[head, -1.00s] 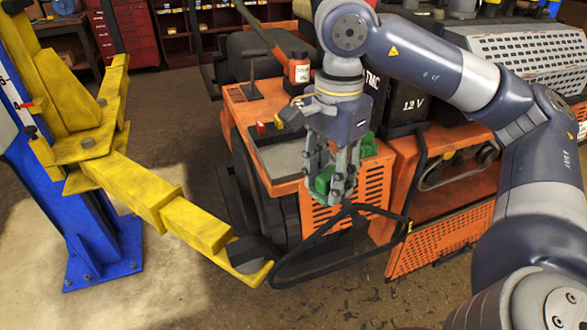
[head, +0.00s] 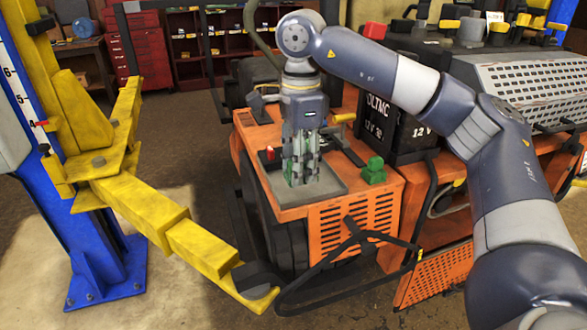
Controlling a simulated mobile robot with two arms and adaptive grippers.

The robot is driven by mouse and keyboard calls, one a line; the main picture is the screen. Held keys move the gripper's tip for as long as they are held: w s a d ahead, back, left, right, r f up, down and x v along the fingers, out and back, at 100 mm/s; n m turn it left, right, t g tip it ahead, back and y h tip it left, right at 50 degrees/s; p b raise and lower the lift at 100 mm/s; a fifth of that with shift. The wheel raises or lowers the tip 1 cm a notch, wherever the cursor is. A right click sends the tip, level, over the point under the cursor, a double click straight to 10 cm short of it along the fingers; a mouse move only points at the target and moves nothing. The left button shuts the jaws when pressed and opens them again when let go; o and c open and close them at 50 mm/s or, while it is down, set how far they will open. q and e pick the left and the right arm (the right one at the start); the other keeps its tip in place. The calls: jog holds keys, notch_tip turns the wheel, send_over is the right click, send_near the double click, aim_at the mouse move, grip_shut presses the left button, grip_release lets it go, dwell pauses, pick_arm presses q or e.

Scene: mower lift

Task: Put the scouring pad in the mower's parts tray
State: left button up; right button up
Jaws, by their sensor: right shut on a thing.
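The parts tray (head: 328,184) is a shallow grey tray on top of the orange mower (head: 383,200). My right gripper (head: 301,178) points down over the tray, inside its outline. It is shut on a green thing, likely the scouring pad (head: 299,172), which shows only in slivers between the fingers. I cannot tell whether the pad touches the tray floor. Another green object (head: 374,171), lumpy and stacked-looking, sits on the mower deck just right of the tray. My left gripper is not in view.
A black 12 V battery (head: 397,128) stands behind and right of the tray. A yellow lift arm (head: 175,222) on a blue post reaches in from the left. A small red object (head: 270,154) is at the tray's left edge. The tray's front part is bare.

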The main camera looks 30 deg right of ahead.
jog(key=shift+w+a, duration=0.1)
jog(key=shift+w, duration=0.5)
jog(key=f, duration=0.1)
jog(key=f+p, duration=0.1)
jog(key=f, duration=0.1)
jog(key=shift+w+f, duration=0.3)
jog(key=shift+w, duration=0.05)
jog(key=shift+f, duration=0.1)
jog(key=shift+f, duration=0.15)
jog(key=o, duration=1)
